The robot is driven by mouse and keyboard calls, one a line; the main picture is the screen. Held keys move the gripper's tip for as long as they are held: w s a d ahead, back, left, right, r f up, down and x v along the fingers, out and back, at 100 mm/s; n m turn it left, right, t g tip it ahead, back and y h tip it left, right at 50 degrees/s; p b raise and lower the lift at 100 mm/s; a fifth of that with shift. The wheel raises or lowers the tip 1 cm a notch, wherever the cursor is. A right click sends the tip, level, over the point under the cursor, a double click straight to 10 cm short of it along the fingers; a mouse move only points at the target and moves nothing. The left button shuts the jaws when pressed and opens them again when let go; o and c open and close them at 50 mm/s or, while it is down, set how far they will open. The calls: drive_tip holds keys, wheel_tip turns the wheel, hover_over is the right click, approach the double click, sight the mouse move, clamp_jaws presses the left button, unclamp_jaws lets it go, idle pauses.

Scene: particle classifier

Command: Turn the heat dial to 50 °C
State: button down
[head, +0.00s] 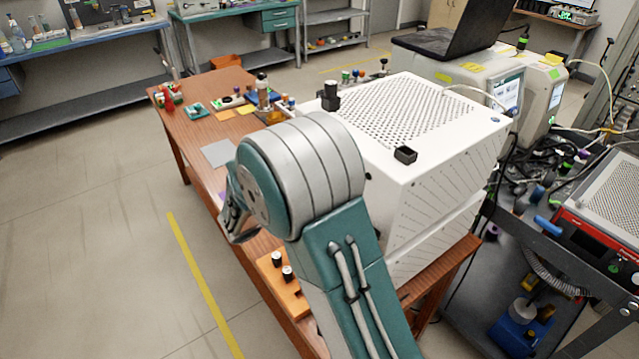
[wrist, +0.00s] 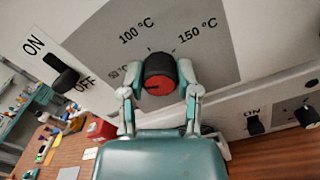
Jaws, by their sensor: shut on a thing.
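The heat dial (wrist: 160,75) is a black knob with a red face on the front panel of a white machine, in the wrist view. My gripper (wrist: 160,84) has one finger on each side of the dial and is shut on it. The labels 100 °C and 150 °C show above the dial; a small, partly covered label, seemingly 50 °C, is to its left beside my left finger. A dark mark shows on the red face, but its exact setting is hard to read. In the head view my arm hides the dial and most of my gripper.
An ON/OFF switch (wrist: 66,77) is left of the dial. A second switch (wrist: 255,124) and another knob (wrist: 306,117) are at lower right. The white machine (head: 425,115) stands on a wooden table (head: 205,120). Open floor lies left of the table.

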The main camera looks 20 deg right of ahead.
drive_tip(key=shift+f, duration=0.25)
drive_tip(key=shift+c, duration=1.7)
unclamp_jaws()
drive_tip(key=shift+w+a, duration=0.1)
drive_tip(key=shift+a, duration=0.1)
drive_tip(key=shift+r, duration=0.1)
drive_tip(key=s+a, duration=0.2)
drive_tip(key=a, duration=0.9)
drive_tip(key=shift+s+a, duration=0.15)
drive_tip(key=shift+a, duration=0.25)
